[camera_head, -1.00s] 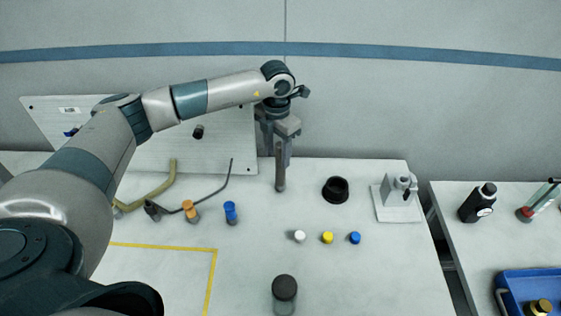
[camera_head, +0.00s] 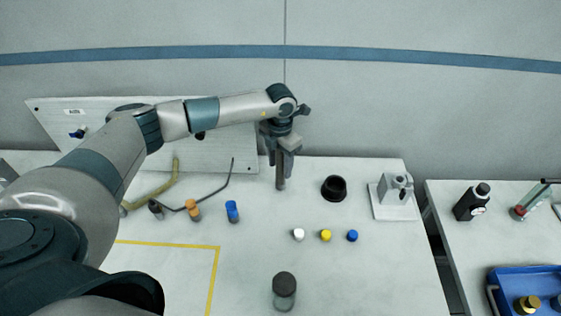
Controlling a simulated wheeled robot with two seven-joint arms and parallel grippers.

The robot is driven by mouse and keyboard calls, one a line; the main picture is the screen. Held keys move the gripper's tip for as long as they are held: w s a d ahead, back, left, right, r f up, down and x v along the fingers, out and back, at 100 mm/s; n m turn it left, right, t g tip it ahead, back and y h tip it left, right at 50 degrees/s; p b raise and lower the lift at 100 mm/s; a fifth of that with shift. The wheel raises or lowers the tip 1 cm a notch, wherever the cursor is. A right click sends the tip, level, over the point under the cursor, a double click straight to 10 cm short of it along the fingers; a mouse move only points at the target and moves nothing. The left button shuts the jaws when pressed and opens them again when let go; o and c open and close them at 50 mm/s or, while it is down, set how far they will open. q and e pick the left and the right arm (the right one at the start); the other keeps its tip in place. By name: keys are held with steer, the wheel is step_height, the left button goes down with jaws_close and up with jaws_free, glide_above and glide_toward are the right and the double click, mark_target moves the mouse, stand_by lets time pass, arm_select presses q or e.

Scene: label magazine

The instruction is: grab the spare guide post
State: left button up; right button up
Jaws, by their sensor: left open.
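The spare guide post appears to be the slim grey-brown upright rod (camera_head: 280,182) standing near the back of the white table. My left gripper (camera_head: 279,163) points down over it with open jaws. The fingers are at the rod's upper part and hide its top. I cannot tell whether they touch it or whether the rod is fully between them. My right gripper is not in view.
A black ring-shaped cup (camera_head: 334,189) and a grey fixture (camera_head: 394,194) stand to the right. White, yellow and blue caps (camera_head: 325,236) lie in front, with a dark-lidded jar (camera_head: 285,290) nearer. A panel (camera_head: 225,150) stands behind.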

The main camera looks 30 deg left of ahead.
mark_target(281, 156)
arm_select(q)
steer(key=shift+f, duration=0.35)
steer(key=shift+c, duration=0.7)
jaws_close()
steer(key=shift+r, duration=0.2)
steer(key=shift+w+r+b, duration=0.1)
steer(key=shift+r+b, duration=0.55)
steer(key=shift+b, duration=0.05)
step_height(281, 156, up, 2)
steer(key=shift+d+r+b, duration=0.1)
steer(key=shift+r+b, duration=0.1)
steer(key=shift+b, duration=0.65)
steer(key=w+d+r+b, duration=0.5)
steer(key=w+d+r, duration=0.1)
steer(key=d, duration=0.3)
steer(key=shift+w+r, duration=0.4)
steer(key=shift+r, duration=0.1)
